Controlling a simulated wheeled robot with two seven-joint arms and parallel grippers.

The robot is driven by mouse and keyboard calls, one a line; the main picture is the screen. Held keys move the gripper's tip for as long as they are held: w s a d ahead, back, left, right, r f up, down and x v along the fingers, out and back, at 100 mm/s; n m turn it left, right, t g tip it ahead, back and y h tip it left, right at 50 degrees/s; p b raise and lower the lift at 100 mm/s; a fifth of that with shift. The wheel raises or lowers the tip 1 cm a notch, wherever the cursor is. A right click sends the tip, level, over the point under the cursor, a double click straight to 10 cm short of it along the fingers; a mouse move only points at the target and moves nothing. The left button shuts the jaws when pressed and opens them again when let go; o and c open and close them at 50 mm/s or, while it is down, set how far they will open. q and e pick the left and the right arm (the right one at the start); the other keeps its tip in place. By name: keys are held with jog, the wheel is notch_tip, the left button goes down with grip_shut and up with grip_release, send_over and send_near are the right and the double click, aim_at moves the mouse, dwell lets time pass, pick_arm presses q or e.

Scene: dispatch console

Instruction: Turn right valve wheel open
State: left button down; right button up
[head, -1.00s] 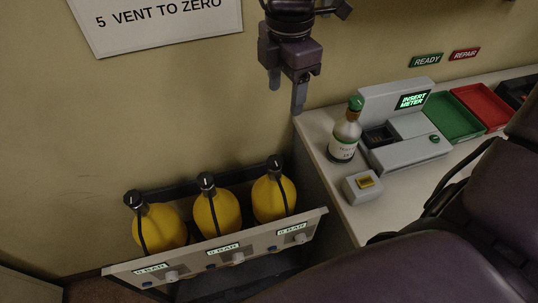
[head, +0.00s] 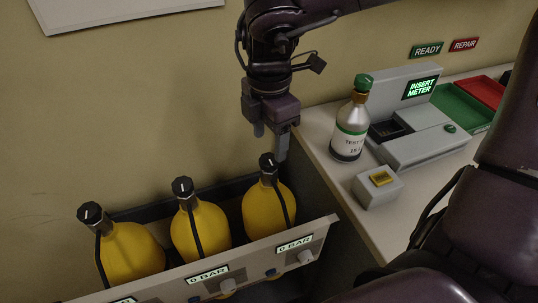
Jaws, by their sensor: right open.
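The right valve wheel (head: 267,160) is a black knob with a white mark, on top of the rightmost yellow cylinder (head: 262,210). Two more yellow cylinders stand to its left, with black valve wheels (head: 182,187) and (head: 91,213). My right gripper (head: 271,145) points down just above the right valve wheel, fingers apart and empty. One finger hangs to the wheel's upper left and the other to its upper right. I cannot tell whether either touches it. My left gripper is not in view.
A panel (head: 225,271) with knobs and 0 BAR displays runs in front of the cylinders. The counter (head: 345,188) on the right holds a test bottle (head: 350,131), a small box with a yellow top (head: 379,184), a meter station (head: 425,146) and a green tray (head: 459,109).

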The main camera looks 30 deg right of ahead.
aim_at(269, 158)
jog(key=shift+f, duration=2.4)
jog(key=shift+c, duration=0.2)
jog(key=c, duration=0.9)
jog(key=shift+c, duration=0.2)
